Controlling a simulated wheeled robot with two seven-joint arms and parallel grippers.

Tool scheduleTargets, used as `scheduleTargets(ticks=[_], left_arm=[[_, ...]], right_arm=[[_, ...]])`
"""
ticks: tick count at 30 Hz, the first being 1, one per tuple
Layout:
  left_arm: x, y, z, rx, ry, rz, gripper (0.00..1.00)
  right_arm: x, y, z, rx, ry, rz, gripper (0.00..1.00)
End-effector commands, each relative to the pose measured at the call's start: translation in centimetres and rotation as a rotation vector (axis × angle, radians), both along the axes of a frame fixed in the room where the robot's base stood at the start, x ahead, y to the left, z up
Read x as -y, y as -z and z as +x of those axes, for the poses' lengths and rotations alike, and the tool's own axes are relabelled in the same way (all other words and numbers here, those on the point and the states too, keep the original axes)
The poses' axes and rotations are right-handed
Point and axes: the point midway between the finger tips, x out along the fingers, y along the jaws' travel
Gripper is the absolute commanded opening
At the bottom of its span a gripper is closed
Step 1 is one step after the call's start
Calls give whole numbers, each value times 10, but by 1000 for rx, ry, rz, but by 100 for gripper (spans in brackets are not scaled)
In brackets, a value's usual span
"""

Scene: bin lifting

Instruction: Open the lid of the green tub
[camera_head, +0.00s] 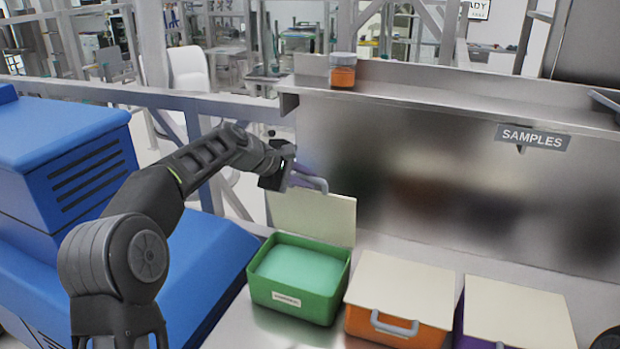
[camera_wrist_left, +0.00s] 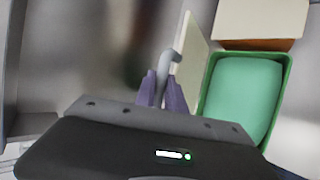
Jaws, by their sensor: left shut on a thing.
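The green tub (camera_head: 331,302) stands on the counter at the lower middle of the head view, with pale green contents inside. It also shows in the left wrist view (camera_wrist_left: 206,88). Its cream lid (camera_head: 312,217) stands raised, roughly upright, at the tub's back edge. My left gripper (camera_head: 296,176) is at the top of the lid, shut on the lid's grey handle (camera_head: 313,183). In the left wrist view, the purple fingers (camera_wrist_left: 161,92) close around the handle (camera_wrist_left: 166,68). My right gripper is not in view; a dark shape shows at the lower right edge.
An orange tub (camera_head: 375,328) with its lid closed stands right of the green tub, and a purple tub (camera_head: 515,310) with its lid closed is further right. A shelf (camera_head: 430,95) with an orange jar (camera_head: 342,76) runs behind. A blue machine (camera_head: 70,150) is at left.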

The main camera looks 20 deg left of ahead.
Motion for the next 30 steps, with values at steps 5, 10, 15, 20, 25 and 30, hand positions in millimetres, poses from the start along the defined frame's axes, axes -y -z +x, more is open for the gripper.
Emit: scheduleTargets(ticks=[5, 10, 15, 20, 25, 30], left_arm=[[-1, 5, 3, -34, 5, 0, 0], [-1, 6, 3, -37, 5, -1, 0], [-1, 6, 3, -37, 7, -1, 0], [-1, 7, 3, -38, 7, 0, 26], [-1, 8, 2, -39, 7, 0, 36], [-1, 9, 2, -41, 8, 0, 36]], right_arm=[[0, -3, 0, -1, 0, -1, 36], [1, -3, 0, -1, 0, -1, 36], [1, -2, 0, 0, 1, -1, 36], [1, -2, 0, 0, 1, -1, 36], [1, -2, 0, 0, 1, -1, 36], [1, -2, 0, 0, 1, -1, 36]])
